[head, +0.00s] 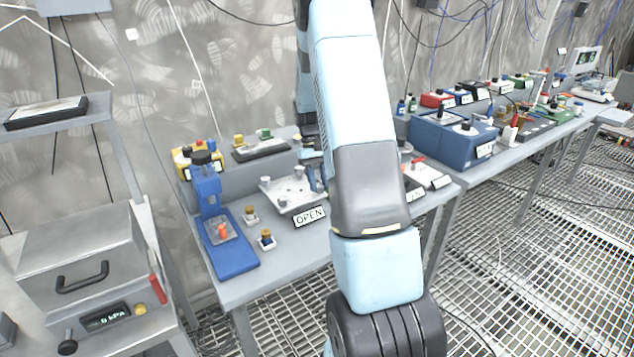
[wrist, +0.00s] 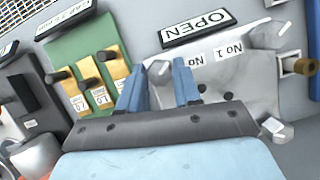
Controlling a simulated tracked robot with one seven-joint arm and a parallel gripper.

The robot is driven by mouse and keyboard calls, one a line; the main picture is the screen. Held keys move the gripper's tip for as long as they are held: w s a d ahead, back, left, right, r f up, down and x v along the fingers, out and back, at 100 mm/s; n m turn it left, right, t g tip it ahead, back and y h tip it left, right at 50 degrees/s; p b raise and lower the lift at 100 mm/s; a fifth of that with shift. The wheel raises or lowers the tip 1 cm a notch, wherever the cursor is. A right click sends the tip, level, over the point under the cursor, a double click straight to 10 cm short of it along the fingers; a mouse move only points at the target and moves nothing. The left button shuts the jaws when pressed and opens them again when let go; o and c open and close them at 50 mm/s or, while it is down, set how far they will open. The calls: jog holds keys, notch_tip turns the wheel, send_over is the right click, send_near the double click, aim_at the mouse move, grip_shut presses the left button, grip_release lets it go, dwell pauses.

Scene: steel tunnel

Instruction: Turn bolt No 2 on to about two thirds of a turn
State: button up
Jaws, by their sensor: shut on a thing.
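A light grey metal plate (head: 287,194) lies on the bench with pale bolt heads at its corners; it also shows in the wrist view (wrist: 232,82). A label reading "No 1" (wrist: 229,52) is beside the bolt head (wrist: 270,35) at upper right. A second label starting "No" (wrist: 192,62) is partly covered by a finger, so its number is hidden. The bolt head beside it, likely bolt No 2 (wrist: 158,70), sits between the blue fingertips of my gripper (wrist: 159,75), which are shut on it. In the head view my arm hides most of the gripper.
An "OPEN" sign (head: 310,216) stands at the plate's front edge. A green board (wrist: 88,55) with brass pieces lies beside the plate. A blue box (head: 452,138) stands at right.

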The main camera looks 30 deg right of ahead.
jog(key=shift+m, duration=0.3)
dwell(0.4)
jog(key=o, duration=1.1)
jog(key=shift+c, duration=0.2)
jog(key=v, duration=1.3)
jog(key=shift+d+r, duration=0.2)
jog(key=shift+r, duration=0.15)
